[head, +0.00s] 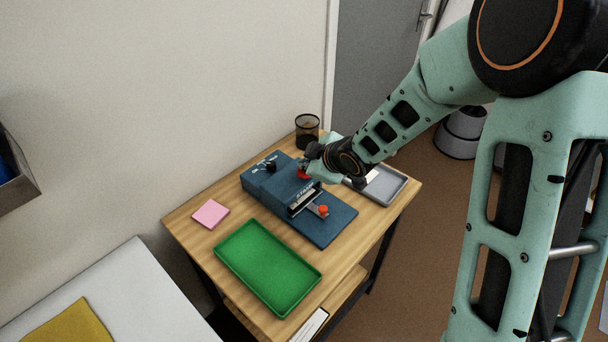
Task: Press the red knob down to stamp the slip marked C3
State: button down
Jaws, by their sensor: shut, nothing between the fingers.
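A blue stamping device (268,184) stands on the wooden table, on a blue base plate (331,229). A red knob (303,175) shows on its top, partly covered by my gripper (306,165). My gripper is shut and empty, with its fingertips at or just above the knob; I cannot tell whether they touch. A small orange-red piece (323,210) sits at the front of the device, beside a pale strip. I cannot read any C3 marking, and no slip can be made out clearly.
A green tray (268,311) lies in front and a grey tray (395,198) lies to the right, partly behind my arm. A pink pad (210,213) lies at the left. A dark mesh cup (307,123) stands at the back corner. The wooden table (196,242) has narrow bare strips.

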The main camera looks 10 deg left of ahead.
jog(key=shift+f+b, duration=0.4)
jog(key=shift+f, duration=0.1)
dwell(0.3)
jog(key=shift+r+p, duration=1.85)
jog(key=shift+r, duration=0.25)
notch_tip(320, 180, up, 6)
jog(key=p, duration=0.5)
